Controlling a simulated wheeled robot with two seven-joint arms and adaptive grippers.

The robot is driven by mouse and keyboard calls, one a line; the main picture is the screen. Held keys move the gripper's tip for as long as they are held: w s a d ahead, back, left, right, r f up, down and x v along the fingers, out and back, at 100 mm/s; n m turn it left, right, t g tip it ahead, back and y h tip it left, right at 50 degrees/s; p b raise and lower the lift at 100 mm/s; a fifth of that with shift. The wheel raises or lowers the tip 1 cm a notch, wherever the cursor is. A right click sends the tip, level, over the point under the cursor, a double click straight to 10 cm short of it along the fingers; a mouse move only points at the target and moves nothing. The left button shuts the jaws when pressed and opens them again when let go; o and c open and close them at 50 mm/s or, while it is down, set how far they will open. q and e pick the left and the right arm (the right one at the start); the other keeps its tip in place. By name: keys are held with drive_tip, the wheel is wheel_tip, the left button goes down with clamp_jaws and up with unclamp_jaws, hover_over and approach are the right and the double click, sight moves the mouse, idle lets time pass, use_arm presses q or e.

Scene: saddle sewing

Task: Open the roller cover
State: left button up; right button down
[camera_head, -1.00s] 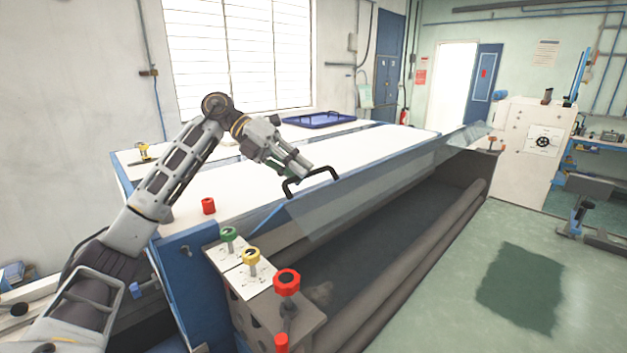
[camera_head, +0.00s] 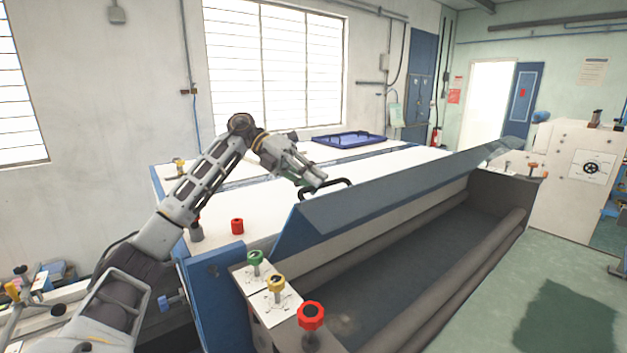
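The roller cover (camera_head: 400,187) is a long blue-grey panel along the front edge of the white-topped machine. It stands tilted up, and the trough below it is exposed. A black handle (camera_head: 343,182) sits on its upper edge near the left end. My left gripper (camera_head: 318,181) is at the left part of this handle, its fingers overlapping it in the picture. Whether the fingers are closed around the handle is too small to tell. My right gripper is not in view.
Dark rollers (camera_head: 478,270) lie in the open trough. Green (camera_head: 255,258), yellow (camera_head: 276,284) and red (camera_head: 311,317) knobs stand at the near end of the machine. A blue tray (camera_head: 350,139) lies on the far table. The green floor at right is clear.

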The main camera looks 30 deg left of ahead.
use_arm(q)
drive_tip(key=o, duration=0.4)
drive_tip(key=shift+w+a+f, duration=0.1)
drive_tip(key=shift+a+f, duration=0.05)
drive_tip(key=shift+a, duration=0.1)
drive_tip(key=v, duration=1.2)
idle(0.8)
